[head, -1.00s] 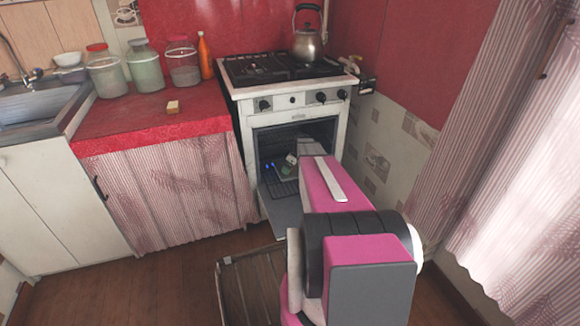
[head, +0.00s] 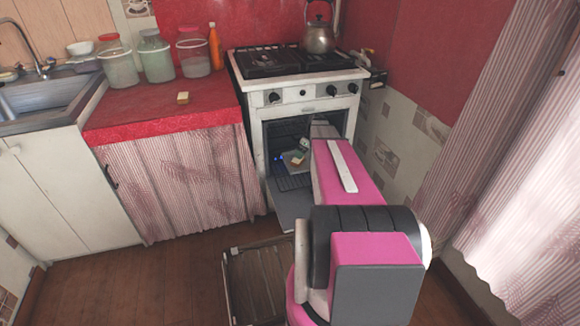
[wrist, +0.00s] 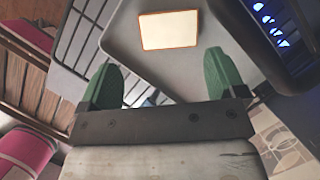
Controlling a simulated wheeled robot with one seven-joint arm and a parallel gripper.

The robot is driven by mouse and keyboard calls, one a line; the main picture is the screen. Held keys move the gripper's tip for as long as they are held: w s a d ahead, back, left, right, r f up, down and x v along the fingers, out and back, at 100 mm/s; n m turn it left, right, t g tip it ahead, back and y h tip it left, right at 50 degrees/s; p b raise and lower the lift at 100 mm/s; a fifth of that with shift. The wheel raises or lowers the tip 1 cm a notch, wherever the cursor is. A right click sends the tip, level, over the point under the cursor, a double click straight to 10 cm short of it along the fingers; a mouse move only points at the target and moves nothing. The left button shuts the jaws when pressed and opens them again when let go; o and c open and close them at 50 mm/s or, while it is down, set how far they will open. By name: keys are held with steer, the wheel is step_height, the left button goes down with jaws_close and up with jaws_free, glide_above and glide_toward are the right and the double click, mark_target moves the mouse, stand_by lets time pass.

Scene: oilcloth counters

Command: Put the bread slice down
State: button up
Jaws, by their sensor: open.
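The bread slice (wrist: 169,30), pale with an orange-brown crust, lies flat on a grey tray (wrist: 130,40) in the wrist view. My gripper (wrist: 163,80) is open, its two green fingers spread wide and apart from the slice, which sits beyond the fingertips. In the head view my gripper (head: 304,145) is inside the open oven (head: 270,135). A small tan patch just below it looks like the bread slice (head: 298,161).
The oven's open door (head: 292,208) hangs below my arm. Blue lights glow on a dark panel (wrist: 270,30) close to the right finger. A small tan block (head: 183,97) lies on the red counter (head: 150,110). A kettle (head: 320,38) stands on the stove.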

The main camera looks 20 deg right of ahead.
steer(key=s+a+r+n+g+h, duration=0.1)
steer(key=s+a+r+n, duration=0.1)
steer(key=s+a+n, duration=0.7)
steer(key=s+a+r+n+g+h, duration=0.2)
steer(key=s+a+n, duration=0.8)
steer(key=s+n, duration=0.5)
steer(key=shift+a+r+n, duration=0.2)
steer(key=shift+r+n, duration=0.35)
steer(key=shift+n, duration=0.55)
